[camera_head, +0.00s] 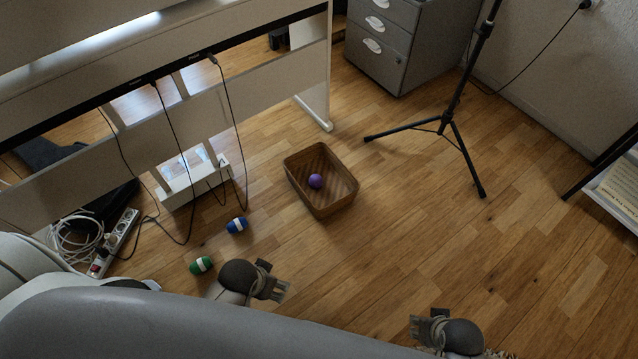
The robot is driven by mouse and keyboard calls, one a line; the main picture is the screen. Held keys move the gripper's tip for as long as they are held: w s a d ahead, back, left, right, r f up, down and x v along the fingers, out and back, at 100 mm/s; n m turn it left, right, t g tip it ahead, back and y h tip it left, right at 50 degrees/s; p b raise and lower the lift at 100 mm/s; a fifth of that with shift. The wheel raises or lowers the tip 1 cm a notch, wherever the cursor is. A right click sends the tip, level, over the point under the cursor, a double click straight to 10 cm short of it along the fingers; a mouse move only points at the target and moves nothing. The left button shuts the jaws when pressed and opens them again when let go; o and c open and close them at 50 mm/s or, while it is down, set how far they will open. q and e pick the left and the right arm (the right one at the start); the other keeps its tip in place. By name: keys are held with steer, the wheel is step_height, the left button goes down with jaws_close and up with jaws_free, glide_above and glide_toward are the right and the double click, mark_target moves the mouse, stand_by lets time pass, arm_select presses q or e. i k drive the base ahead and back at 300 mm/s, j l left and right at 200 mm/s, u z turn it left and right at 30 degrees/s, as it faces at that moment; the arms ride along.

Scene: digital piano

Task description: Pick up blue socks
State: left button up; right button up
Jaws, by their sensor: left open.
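The blue socks (237,225), a small rolled bundle with a white band, lie on the wooden floor left of the basket. My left gripper (280,283) is open and empty, below and to the right of the blue socks and apart from them. My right gripper (416,328) is at the bottom of the view, further right, away from the socks; its jaws are too small and angled to tell whether they are open.
A brown basket (345,196) holds a purple ball-like bundle (316,181). Green rolled socks (201,265) lie near my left arm. Cables and a power strip (118,236) lie beneath the white piano (270,90). A tripod stand (455,105) and grey drawers (395,45) stand behind.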

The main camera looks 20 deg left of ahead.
mark_target(233, 226)
steer(key=u, duration=1.4)
